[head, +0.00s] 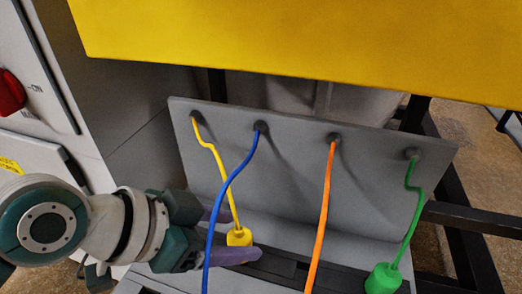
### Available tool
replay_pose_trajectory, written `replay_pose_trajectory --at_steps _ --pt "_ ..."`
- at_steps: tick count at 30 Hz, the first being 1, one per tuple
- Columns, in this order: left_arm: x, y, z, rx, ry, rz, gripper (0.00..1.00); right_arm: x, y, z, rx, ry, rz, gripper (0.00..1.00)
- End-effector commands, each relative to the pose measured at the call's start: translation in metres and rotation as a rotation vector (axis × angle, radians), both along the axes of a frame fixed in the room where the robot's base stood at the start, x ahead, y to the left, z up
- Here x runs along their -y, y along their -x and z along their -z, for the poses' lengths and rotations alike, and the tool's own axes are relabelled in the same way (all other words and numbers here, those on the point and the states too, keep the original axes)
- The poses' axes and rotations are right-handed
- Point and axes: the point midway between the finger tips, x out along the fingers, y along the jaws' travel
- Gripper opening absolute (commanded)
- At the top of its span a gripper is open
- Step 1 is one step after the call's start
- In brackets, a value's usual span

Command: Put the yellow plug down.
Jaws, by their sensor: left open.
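The yellow plug (239,237) stands upright at the foot of the grey panel, by the dark slotted strip. Its yellow cable (222,175) runs up to a hole in the panel. My left gripper (236,234) reaches in from the left, its purple fingers open. One finger is on the near side of the plug and the other is to its upper left, partly behind the blue cable. I cannot tell whether either finger touches the plug. My right gripper is out of view.
The blue cable (222,190) hangs in front of my left gripper. An orange cable (325,215) and a green cable with its green plug (383,279) are to the right. The grey panel (290,180) stands behind, under a yellow housing (300,40). A grey cabinet is at left.

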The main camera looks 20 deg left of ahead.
Motion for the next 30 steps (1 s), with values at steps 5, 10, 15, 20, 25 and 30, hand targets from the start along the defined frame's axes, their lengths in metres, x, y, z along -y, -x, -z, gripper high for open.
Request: replay_pose_trajectory --at_steps 5,10,15,20,25,30 --pt "-0.008 0.009 -0.018 0.001 -0.002 -0.001 0.73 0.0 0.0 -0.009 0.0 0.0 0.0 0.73" --pt "-0.025 0.03 -0.045 0.001 -0.004 0.002 0.73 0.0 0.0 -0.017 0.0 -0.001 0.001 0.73" --pt "-0.041 0.051 -0.07 -0.002 -0.004 0.004 0.73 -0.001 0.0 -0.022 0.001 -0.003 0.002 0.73" --pt "-0.051 0.062 -0.085 -0.002 -0.001 0.001 0.73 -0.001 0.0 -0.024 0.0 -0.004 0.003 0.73" --pt "-0.046 0.082 -0.081 -0.069 -0.03 -0.041 0.73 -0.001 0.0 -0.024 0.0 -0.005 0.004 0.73" --pt "-0.051 0.123 -0.067 -0.26 -0.136 -0.261 0.73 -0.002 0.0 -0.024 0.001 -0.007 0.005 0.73"
